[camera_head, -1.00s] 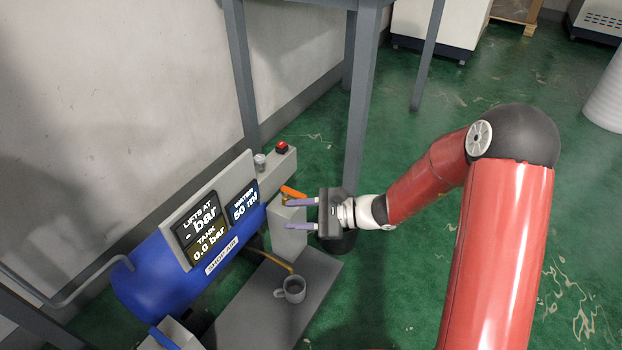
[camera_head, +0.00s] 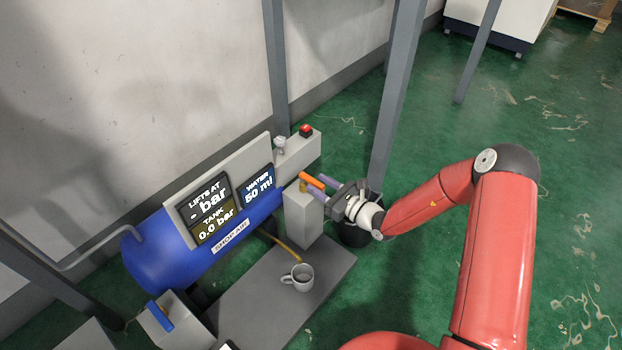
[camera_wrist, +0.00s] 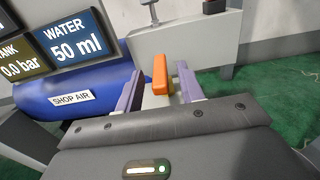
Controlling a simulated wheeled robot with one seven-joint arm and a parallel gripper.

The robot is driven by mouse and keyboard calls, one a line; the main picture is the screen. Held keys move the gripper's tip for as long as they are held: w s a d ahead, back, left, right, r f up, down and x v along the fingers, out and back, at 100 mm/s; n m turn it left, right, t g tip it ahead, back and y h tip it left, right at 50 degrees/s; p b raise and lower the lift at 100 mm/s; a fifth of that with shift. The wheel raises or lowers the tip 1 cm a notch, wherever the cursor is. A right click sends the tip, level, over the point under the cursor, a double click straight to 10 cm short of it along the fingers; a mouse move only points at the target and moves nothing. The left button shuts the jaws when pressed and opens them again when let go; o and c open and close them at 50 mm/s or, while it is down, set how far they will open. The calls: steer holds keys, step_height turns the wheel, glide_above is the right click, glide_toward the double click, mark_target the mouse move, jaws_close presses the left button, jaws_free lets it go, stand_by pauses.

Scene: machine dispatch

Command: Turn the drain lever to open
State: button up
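The drain lever (camera_head: 312,181) is an orange handle on a brass valve atop a pale grey block (camera_head: 302,217), at the right end of the blue tank. In the head view it points right, toward my gripper (camera_head: 318,185). The wrist view shows the lever (camera_wrist: 160,75) between the two purple fingers of my gripper (camera_wrist: 158,82), with a visible gap on each side. My gripper is open around it and not closed on it. The fingers partly hide the valve below the lever.
The blue tank (camera_head: 155,252) carries a panel reading tank 0.0 bar and water 50 ml. A grey mug (camera_head: 299,279) stands on the base plate (camera_head: 255,305) by the drain pipe. A red button (camera_head: 305,130) sits behind the lever.

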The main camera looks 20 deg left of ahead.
mark_target(300, 173)
steer(key=shift+x, duration=1.9)
jaws_close()
